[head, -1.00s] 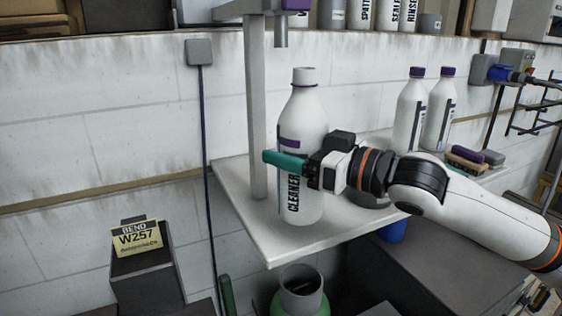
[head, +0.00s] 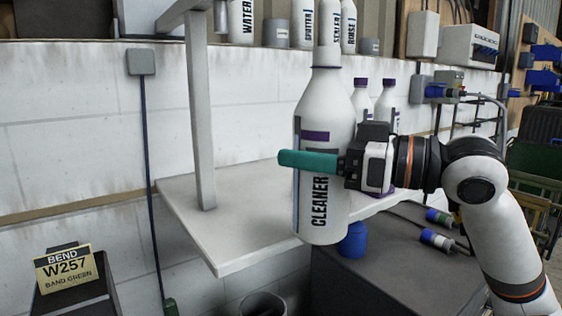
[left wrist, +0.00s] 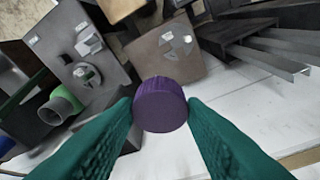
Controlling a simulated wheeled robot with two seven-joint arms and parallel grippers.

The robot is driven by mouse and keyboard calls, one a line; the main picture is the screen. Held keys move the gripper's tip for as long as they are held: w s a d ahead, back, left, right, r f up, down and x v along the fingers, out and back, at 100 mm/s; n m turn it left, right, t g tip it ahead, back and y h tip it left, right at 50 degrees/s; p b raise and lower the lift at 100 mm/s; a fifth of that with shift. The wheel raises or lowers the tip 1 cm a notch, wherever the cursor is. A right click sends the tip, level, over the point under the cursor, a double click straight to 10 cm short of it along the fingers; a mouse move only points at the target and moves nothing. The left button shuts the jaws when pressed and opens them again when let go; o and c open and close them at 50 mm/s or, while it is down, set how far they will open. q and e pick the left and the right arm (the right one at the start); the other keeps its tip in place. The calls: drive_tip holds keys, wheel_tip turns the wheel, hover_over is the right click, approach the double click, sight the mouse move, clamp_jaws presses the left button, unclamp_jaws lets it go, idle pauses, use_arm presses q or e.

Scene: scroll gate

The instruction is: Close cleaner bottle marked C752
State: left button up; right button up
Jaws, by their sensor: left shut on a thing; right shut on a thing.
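A white cleaner bottle (head: 317,210) stands upright in the head view, with a purple band and the word CLEANER down its side. My right gripper (head: 315,161) is shut around its body, a teal finger across the front. The bottle's base hangs in front of the shelf edge. Its neck shows no purple cap and overlaps bottles behind. No C752 mark is readable. In the left wrist view, a purple cap (left wrist: 160,105) is held between the teal fingers of my left gripper (left wrist: 160,112). The left gripper is outside the head view.
A pale shelf (head: 235,240) with a grey post (head: 202,110) lies behind and left of the bottle. Two purple-capped bottles (head: 386,97) stand behind the right gripper. A blue cup (head: 352,240) sits below.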

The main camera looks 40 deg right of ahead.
use_arm(q)
drive_tip(key=shift+f+b, duration=0.3)
drive_tip(key=shift+f, duration=0.2)
use_arm(e)
drive_tip(key=shift+v, duration=1.35)
